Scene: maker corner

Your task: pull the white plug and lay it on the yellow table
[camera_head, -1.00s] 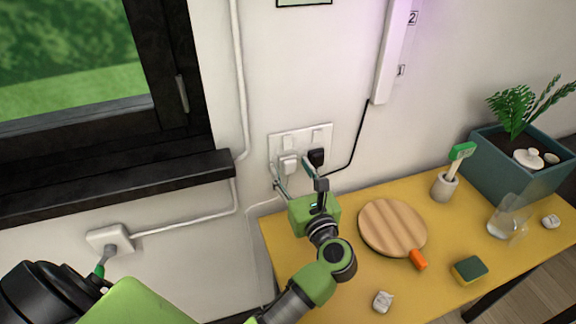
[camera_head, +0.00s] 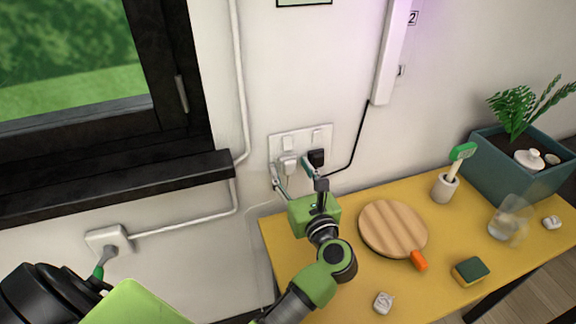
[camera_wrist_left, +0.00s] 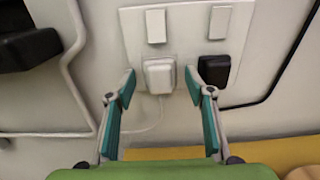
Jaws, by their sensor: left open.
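The white plug (camera_head: 288,165) sits in the left socket of a white double wall plate (camera_head: 301,140). It also shows in the left wrist view (camera_wrist_left: 159,76), with a thin white cord hanging below it. My left gripper (camera_head: 291,170) is open in front of the plug. In the left wrist view its teal fingers (camera_wrist_left: 160,84) stand to both sides of the plug, apart from it. The right finger is close to the black plug (camera_wrist_left: 214,69). The yellow table (camera_head: 285,252) stands below the sockets. My right gripper is not in view.
The black plug with its black cord fills the right socket. A dark window sill (camera_head: 110,190) juts out left.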

